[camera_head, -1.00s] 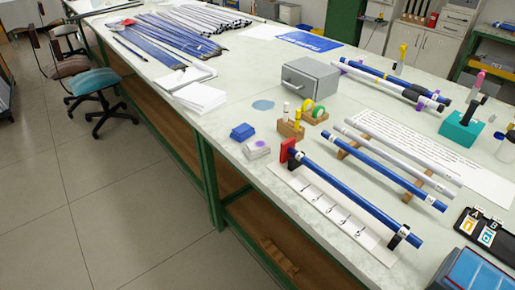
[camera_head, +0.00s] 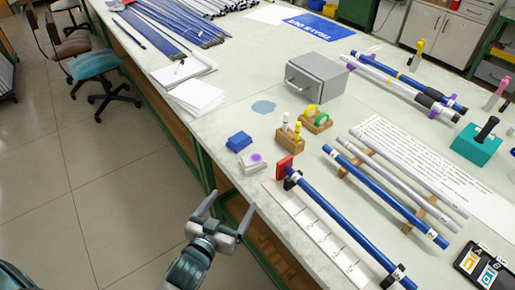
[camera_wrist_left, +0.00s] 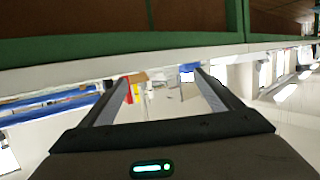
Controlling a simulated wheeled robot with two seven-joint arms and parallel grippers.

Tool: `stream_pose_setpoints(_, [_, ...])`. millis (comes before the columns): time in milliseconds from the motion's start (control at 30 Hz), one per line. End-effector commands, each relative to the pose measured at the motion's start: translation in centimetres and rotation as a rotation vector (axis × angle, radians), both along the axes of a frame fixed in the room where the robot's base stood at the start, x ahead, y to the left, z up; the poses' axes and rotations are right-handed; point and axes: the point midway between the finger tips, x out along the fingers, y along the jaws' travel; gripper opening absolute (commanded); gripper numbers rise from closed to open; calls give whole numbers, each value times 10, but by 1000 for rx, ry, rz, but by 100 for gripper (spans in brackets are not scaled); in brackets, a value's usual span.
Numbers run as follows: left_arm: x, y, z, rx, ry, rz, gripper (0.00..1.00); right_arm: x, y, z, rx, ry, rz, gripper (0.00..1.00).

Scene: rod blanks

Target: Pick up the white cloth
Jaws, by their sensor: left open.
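The white cloth (camera_head: 253,163) is a small folded pad with a purple stain on top. It lies near the table's left edge, beside a folded blue cloth (camera_head: 239,142). My left gripper (camera_head: 232,201) is open and empty, off the table's near edge, below and a little left of the white cloth in the head view. Its two spread fingers also show in the left wrist view (camera_wrist_left: 162,76), with nothing between them that I can tell is held. I cannot make out the white cloth for certain in the wrist view. My right gripper is not in view.
Right of the cloth are a red end stop (camera_head: 284,168) and a blue rod (camera_head: 335,220) over a white marked board. A wooden marker holder (camera_head: 290,140) and a grey box (camera_head: 316,78) stand behind. A stack of white paper (camera_head: 197,96) lies back left.

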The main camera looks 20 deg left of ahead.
Motion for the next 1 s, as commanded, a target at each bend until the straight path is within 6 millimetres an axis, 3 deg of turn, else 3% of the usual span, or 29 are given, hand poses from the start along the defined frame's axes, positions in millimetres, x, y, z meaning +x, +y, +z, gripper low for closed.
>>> stream_pose_setpoints(33, [0,1,17,-4,-23,2,85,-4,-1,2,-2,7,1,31])
stream_pose_setpoints(167, [0,1,35,-11,-50,6,85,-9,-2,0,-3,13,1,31])
stream_pose_setpoints(600, [4,1,35,-11,-52,5,85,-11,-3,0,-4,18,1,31])
stream_pose_setpoints(767, [20,0,33,-10,-53,5,85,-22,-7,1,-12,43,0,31])
stream_pose_setpoints(1000, [60,-3,25,-11,-52,5,85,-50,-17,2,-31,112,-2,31])
